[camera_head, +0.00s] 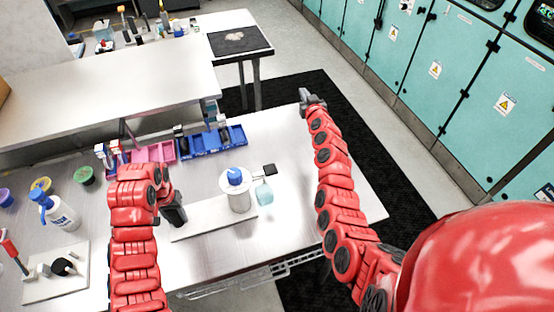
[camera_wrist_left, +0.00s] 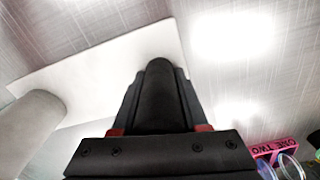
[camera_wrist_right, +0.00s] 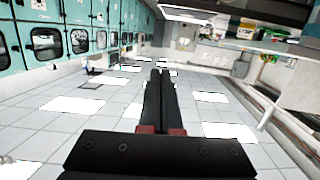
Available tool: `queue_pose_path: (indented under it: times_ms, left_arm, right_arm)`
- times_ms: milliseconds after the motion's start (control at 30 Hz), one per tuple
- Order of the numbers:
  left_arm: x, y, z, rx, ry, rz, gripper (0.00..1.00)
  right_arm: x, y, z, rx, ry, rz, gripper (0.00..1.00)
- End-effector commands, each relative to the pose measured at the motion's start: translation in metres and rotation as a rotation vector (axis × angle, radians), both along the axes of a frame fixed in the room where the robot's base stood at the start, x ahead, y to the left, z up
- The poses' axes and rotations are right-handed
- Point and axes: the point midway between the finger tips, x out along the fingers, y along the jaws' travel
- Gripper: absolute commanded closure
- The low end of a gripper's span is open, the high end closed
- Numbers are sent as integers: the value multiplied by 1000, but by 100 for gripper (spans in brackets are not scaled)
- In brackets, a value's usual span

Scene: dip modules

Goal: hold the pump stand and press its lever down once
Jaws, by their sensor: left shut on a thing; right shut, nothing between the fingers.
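The pump stand has a long white base plate (camera_head: 202,222), a white cylinder (camera_head: 239,200) with a blue top (camera_head: 235,176), and a lever with a black pad (camera_head: 269,170) sticking out to the right. The cylinder also shows at the left of the left wrist view (camera_wrist_left: 28,118). My left gripper (camera_head: 174,214) is shut on a dark, rounded upright part (camera_wrist_left: 160,85) at the plate's left end. The exact contact is partly hidden. My right gripper (camera_head: 312,103) is shut and empty, beyond the table's far right corner and well away from the lever.
A light-blue container (camera_head: 264,193) stands beside the cylinder near the lever. Blue bins (camera_head: 212,142) and a pink bin (camera_head: 155,152) line the back. A blue-topped pump bottle (camera_head: 62,213) and colored cups (camera_head: 84,175) stand left. The table right of the stand is clear.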

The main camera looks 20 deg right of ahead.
Motion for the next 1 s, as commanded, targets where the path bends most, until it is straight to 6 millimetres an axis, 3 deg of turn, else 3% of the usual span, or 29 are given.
queue_pose_path:
  times_ms: [133,267,367,500,733,833,1000]
  left_arm:
    - [0,0,0,0,0,0,100]
    - [0,0,0,0,0,0,100]
    - [0,0,0,0,0,0,100]
    - [0,0,0,0,0,0,100]
    - [0,0,0,0,-1,0,100]
    - [0,0,0,0,-1,0,100]
    - [0,0,0,0,-1,0,100]
  right_arm:
    - [15,25,27,-46,123,261,100]
    - [1,58,49,-122,224,534,100]
    - [-27,81,63,-195,297,757,100]
    - [-87,103,79,-310,394,1070,100]
    - [-189,110,91,-419,524,1475,100]
    - [-216,110,93,-431,554,1574,100]
    - [-233,108,96,-438,571,1636,100]
